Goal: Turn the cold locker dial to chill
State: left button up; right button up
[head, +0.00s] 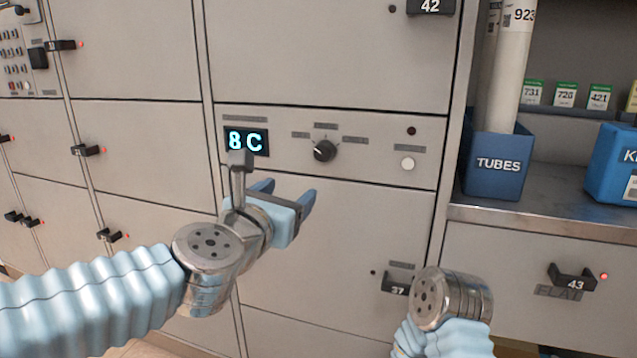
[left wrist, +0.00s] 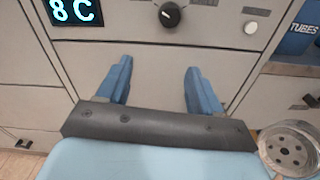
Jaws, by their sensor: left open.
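The cold locker dial (head: 324,151) is a black round knob with a pale pointer mark on the grey panel. Small labels sit to its left, above it and to its right; their text is too small to read. It also shows at the top of the left wrist view (left wrist: 170,15). The display (head: 246,141) left of the dial reads 8 C. My left gripper (head: 290,193) is open and empty, below and to the left of the dial and apart from it. My right arm shows at the lower right, but its gripper fingers are not visible.
A round white button (head: 408,164) is on the panel's right. A blue tubes bin (head: 497,163) stands on the metal shelf (head: 575,205) farther right. Locker doors with protruding black handles (head: 86,150) fill the left. The locker door below the panel is flat.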

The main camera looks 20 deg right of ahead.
aim_at(322, 152)
pick_arm(q)
jog(key=shift+n+h, duration=0.3)
jog(key=shift+n, duration=0.4)
jog(key=w+d+r+p, duration=0.1)
jog(key=w+d, duration=0.1)
jog(key=w+d+r+p, duration=0.1)
jog(key=w+d, duration=0.2)
jog(key=w+d+r+p, duration=0.1)
jog(key=w+d, duration=0.1)
jog(key=w, duration=0.1)
jog(key=shift+w+d+r, duration=0.15)
jog(key=shift+w+d, duration=0.35)
jog(key=shift+w, duration=0.3)
jog(key=c, duration=1)
jog(key=shift+c, duration=0.2)
